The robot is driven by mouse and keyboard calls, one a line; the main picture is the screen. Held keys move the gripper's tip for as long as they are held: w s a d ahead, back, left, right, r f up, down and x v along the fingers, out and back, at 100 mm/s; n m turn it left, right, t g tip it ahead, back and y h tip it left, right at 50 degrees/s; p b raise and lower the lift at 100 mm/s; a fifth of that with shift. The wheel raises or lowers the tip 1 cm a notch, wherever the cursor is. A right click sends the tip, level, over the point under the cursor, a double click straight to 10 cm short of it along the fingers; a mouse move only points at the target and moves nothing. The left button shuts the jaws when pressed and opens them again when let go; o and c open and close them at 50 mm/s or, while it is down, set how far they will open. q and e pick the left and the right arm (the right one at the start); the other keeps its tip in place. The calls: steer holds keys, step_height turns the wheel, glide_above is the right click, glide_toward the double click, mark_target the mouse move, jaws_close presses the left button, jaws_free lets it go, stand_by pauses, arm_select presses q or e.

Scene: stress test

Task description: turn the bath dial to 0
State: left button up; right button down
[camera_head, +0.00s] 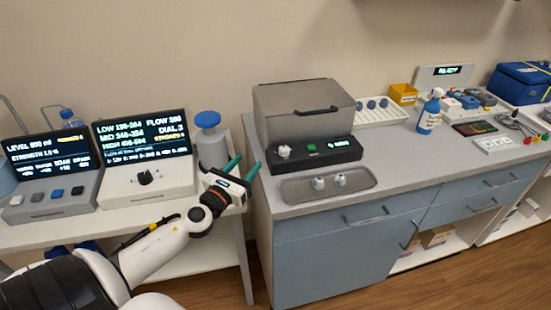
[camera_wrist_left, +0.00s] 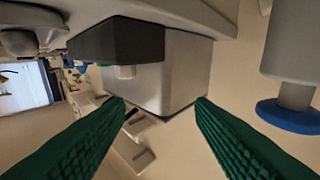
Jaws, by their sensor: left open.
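The bath (camera_head: 300,108) is a grey lidded box on the grey counter. Its black front panel (camera_head: 325,158) carries a pale dial (camera_head: 284,151), a green button (camera_head: 311,147) and a small lit display (camera_head: 342,144). The dial's exact setting is too small to read. My left gripper (camera_head: 249,160), with green fingers, is open and empty, to the left of the dial and apart from it. My right gripper is not in view.
A metal tray (camera_head: 357,184) with two small pale items lies in front of the bath. A blue-capped bottle (camera_head: 210,145) stands behind my left gripper. Two display consoles (camera_head: 145,195) (camera_head: 50,205) are at the left. A rack (camera_head: 395,115) and spray bottle (camera_head: 430,115) stand right.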

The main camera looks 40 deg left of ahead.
mark_target(281, 152)
arm_select(q)
steer(key=w+d+h, duration=0.1)
steer(key=w, duration=0.2)
steer(key=w+d+m+h+p, duration=0.1)
steer(key=w, duration=0.2)
steer(key=w+d+m+h+p, duration=0.1)
steer(key=w, duration=0.2)
steer(key=shift+w+d+f+g, duration=0.1)
steer(key=shift+d+f+g, duration=0.2)
steer(key=shift+f, duration=0.1)
steer(key=shift+w+f, duration=0.1)
steer(key=shift+w, duration=0.45)
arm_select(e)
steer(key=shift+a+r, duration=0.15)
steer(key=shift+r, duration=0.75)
